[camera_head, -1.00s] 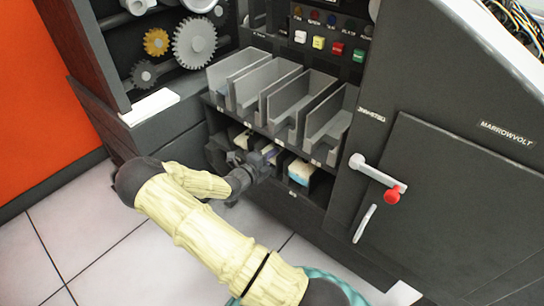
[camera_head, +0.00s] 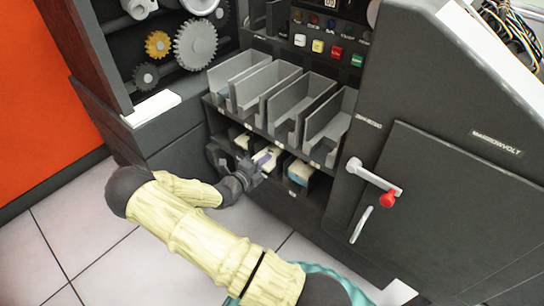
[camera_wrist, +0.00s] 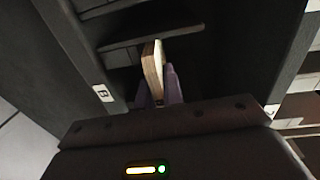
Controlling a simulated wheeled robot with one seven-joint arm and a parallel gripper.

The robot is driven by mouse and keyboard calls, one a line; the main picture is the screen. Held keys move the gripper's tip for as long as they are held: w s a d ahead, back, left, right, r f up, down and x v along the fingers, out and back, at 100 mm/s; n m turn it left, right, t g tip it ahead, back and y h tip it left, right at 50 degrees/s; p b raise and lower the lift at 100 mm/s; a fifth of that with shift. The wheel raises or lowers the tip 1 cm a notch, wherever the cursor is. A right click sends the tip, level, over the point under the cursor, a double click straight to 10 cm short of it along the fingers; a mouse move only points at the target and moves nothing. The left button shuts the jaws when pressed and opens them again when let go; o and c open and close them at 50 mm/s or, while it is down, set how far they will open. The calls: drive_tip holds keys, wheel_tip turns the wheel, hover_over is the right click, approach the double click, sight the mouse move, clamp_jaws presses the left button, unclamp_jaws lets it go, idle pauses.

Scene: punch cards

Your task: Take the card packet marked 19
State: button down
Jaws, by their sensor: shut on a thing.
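My gripper (camera_head: 264,160) is at the lower row of compartments in the dark cabinet, its purple fingers closed on a cream card packet (camera_head: 271,154). In the wrist view the packet (camera_wrist: 153,68) stands on edge between the fingers (camera_wrist: 158,88), its narrow edge toward the camera. The packet is at the compartment's mouth; I cannot tell how far it is inside. No number is readable on it. Another cream packet (camera_head: 301,171) with a blue band sits in the compartment to the right. A third pale packet (camera_head: 242,139) shows partly to the left.
Several open grey trays (camera_head: 272,84) jut out just above my gripper. A lever with a red knob (camera_head: 388,199) sticks out from the cabinet at right. Gears (camera_head: 196,44) are at upper left. The tiled floor (camera_head: 75,235) is clear.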

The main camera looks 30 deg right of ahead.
drive_tip(key=f+p+v, duration=0.2)
drive_tip(key=p+v, duration=0.3)
drive_tip(key=v, duration=1.5)
drive_tip(key=shift+p, duration=0.3)
